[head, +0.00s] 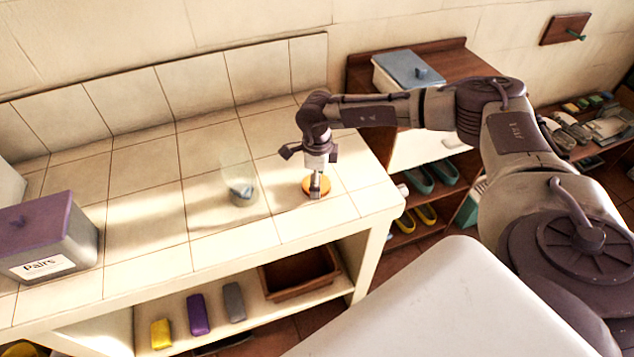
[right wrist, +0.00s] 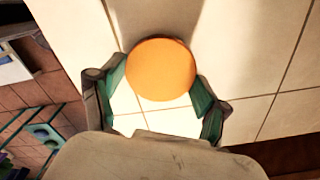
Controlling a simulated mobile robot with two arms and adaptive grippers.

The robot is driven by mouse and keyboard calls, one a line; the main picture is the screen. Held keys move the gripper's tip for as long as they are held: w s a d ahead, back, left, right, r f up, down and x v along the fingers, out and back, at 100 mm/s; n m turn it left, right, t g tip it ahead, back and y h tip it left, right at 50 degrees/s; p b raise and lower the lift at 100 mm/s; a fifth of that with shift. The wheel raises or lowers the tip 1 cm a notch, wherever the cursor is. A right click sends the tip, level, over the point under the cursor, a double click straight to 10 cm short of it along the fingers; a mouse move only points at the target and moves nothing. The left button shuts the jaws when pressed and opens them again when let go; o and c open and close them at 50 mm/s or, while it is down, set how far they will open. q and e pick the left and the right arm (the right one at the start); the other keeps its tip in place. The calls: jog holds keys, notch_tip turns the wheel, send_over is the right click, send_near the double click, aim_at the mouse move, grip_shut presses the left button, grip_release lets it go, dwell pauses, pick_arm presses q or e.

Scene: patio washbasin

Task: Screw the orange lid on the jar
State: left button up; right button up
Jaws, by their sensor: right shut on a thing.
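The orange lid (head: 318,187) is a flat round disc at the right end of the tiled counter. The jar (head: 241,187) is clear, with something grey-blue at its bottom, and stands on the counter to the left of the lid. My right gripper (head: 316,190) points down at the lid. In the right wrist view the lid (right wrist: 160,69) sits between the green-padded fingertips (right wrist: 163,98) of my right gripper, which is shut on it. I cannot tell whether the lid touches the counter. My left gripper is not in view.
A grey box with a purple lid and a "Pairs" label (head: 48,240) stands at the counter's left. A shelf below holds yellow, purple and grey items and a brown tray (head: 300,275). A shoe rack (head: 440,200) stands to the right. The counter around the jar is clear.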

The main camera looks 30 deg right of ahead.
jog(key=r, duration=0.2)
jog(key=s+r+b, duration=0.1)
jog(key=shift+d+r, duration=0.1)
jog(key=shift+r, duration=0.25)
jog(key=s+r+b, duration=0.3)
jog(key=s+r, duration=0.3)
jog(key=s, duration=0.4)
jog(key=shift+s+d+r, duration=0.25)
jog(key=shift+s+r, duration=0.05)
jog(key=shift+s, duration=0.05)
